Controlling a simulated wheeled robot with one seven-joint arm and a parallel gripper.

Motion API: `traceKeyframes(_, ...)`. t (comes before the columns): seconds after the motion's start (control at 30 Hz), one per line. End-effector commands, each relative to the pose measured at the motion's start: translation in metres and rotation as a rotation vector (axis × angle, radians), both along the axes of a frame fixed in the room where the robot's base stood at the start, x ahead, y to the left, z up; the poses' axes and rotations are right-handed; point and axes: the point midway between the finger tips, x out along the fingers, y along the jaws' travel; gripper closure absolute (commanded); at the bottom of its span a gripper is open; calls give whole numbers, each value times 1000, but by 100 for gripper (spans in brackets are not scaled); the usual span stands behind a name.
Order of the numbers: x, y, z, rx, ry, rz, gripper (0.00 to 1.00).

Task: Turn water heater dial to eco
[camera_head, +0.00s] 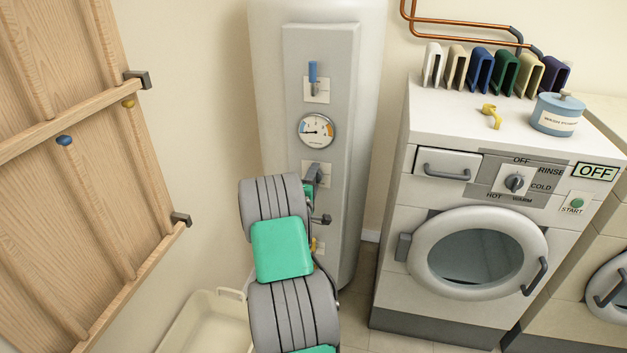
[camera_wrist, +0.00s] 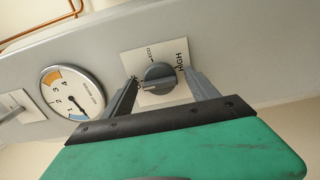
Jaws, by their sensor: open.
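The water heater (camera_head: 269,90) is a tall white tank with a raised front panel. Its dark grey dial (camera_wrist: 159,77) sits on a white plate (camera_wrist: 129,58) in the wrist view. ECO is printed above the dial and HIGH to its right; the left label is partly hidden by a finger. The dial's ridge lies roughly sideways, with a pale mark towards its left end. My gripper (camera_wrist: 161,80) is open, one finger on each side of the dial; whether they touch it, I cannot tell. In the head view my arm and gripper hide much of the dial plate.
A round gauge (camera_head: 317,130) and a blue-handled lever (camera_head: 313,73) are above the dial. A washer (camera_head: 441,280) stands to the right, a wooden rack (camera_head: 90,120) to the left. A cream tub (camera_head: 204,318) is on the floor at lower left.

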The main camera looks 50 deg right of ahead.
Motion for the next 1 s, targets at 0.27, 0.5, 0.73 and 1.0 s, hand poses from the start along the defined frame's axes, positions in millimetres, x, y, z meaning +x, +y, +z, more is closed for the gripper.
traceKeyframes(0.27, 0, 0, 0, 0, -1, 0, 47)
traceKeyframes(0.5, 0, 1, 0, 0, -1, 0, 67)
traceKeyframes(0.73, 0, 1, 0, 1, -1, 0, 86)
traceKeyframes(1.0, 0, 1, 0, 3, -7, 0, 93)
